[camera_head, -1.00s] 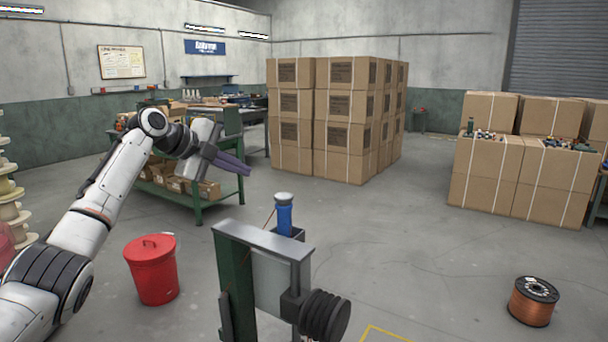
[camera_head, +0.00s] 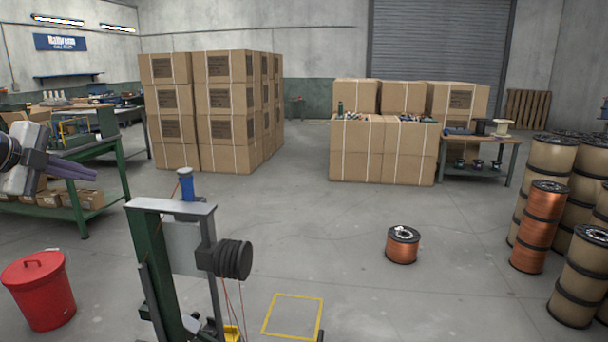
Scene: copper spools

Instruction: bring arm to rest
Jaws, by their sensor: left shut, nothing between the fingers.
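My left gripper (camera_head: 74,169) shows at the left edge of the head view, raised in front of the green workbench. Its purple-grey fingers are shut with nothing between them and point to the right. Only the gripper and a bit of the wrist show; the rest of the left arm is out of the picture. My right arm and gripper are not in view. A copper spool (camera_head: 402,246) stands alone on the floor right of the middle, well away from the left gripper.
A green-grey machine stand (camera_head: 150,260) with a black roller rises in front. A red bin (camera_head: 40,290) stands at lower left. A yellow floor square (camera_head: 293,316) is empty. Stacked boxes (camera_head: 215,110) stand behind. Copper spools (camera_head: 540,225) and drums stand at right. The middle floor is clear.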

